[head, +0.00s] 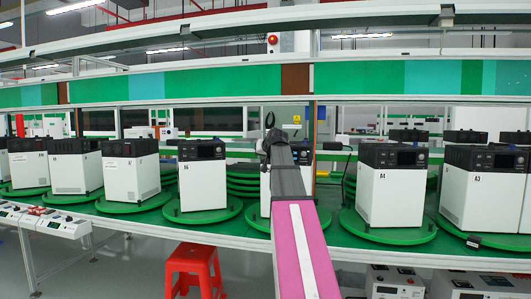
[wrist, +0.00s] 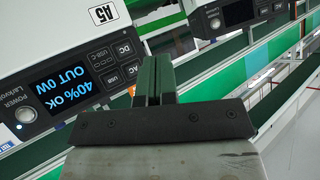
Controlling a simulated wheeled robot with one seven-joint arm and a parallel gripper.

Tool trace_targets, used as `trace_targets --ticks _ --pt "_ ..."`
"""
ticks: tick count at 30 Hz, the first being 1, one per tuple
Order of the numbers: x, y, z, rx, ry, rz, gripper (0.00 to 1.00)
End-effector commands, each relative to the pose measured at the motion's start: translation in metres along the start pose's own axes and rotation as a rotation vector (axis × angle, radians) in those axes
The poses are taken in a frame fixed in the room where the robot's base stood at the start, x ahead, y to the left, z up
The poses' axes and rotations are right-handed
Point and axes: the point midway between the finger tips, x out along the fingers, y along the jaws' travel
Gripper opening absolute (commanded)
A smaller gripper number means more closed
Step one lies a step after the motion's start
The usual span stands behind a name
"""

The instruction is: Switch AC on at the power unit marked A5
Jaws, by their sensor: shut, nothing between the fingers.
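The power unit marked A5 (wrist: 103,14) fills the upper left of the wrist view, upside down. Its lit screen (wrist: 60,90) reads 40% OK, OUT 0W. The DC button (wrist: 125,48) and USB labels show beside the screen.
Unit A6 (head: 202,185) stands on a green turntable to the left, and unit A4 (head: 390,190) to the right. Unit A3 (head: 480,190) is farther right. A shelf rail (head: 400,98) runs above. A red stool (head: 193,270) stands in front of the line.

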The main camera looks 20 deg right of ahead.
Motion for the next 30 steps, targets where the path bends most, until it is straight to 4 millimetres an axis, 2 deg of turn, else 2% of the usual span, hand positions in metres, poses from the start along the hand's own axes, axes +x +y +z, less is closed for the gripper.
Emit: trace_targets --ticks 14,30 --pt "0.007 0.005 -0.004 0.000 -0.002 0.001 0.00" --pt "0.051 0.036 -0.036 0.001 -0.002 0.000 0.00"
